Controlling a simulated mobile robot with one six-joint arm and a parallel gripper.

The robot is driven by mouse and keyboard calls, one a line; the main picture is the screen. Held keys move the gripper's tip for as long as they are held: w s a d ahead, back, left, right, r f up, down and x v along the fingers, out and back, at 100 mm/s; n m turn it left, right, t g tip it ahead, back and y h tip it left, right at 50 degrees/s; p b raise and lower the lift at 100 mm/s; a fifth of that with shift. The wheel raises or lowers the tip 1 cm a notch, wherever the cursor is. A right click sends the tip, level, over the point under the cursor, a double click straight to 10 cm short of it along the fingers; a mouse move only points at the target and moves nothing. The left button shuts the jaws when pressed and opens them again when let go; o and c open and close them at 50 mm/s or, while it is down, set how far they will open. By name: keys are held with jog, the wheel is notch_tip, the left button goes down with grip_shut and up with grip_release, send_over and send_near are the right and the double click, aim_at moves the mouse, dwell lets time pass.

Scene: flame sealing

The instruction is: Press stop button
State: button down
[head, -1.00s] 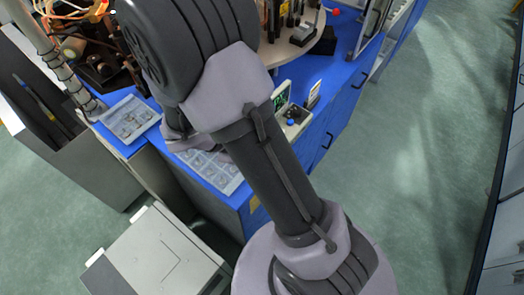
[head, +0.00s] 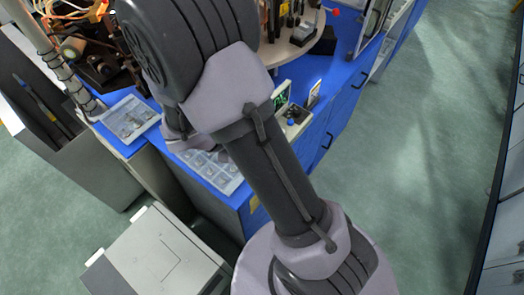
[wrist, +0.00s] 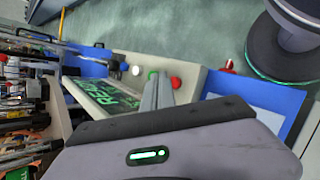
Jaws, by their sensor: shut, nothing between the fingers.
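In the wrist view a light control panel (wrist: 192,80) carries a red button (wrist: 175,82), a small green button (wrist: 152,73) and a pale round knob (wrist: 136,70). Which one is labelled stop cannot be read. A dark display with green lettering (wrist: 112,98) is beside them. My gripper (wrist: 160,77) is shut and empty. Its grey fingers reach over the panel, with the tips by the green and red buttons; contact cannot be judged. In the head view the panel (head: 296,130) is partly behind my arm, and the gripper is hidden there.
The panel stands on a blue bench (head: 345,72) with a round pale turntable (head: 300,48) behind it. A clear-compartment tray (head: 222,170) lies at the near edge. A grey cabinet (head: 160,255) stands in front. Green floor at the right is clear.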

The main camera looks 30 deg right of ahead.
jog(key=shift+f+b, duration=0.4)
jog(key=shift+f, duration=0.05)
jog(key=shift+f+b, duration=0.45)
jog(key=shift+f, duration=0.05)
dwell(0.5)
jog(key=shift+r, duration=0.15)
jog(key=shift+r+p, duration=0.8)
jog(key=shift+r, duration=0.05)
notch_tip(320, 180, up, 5)
jog(key=p, duration=0.4)
dwell(0.6)
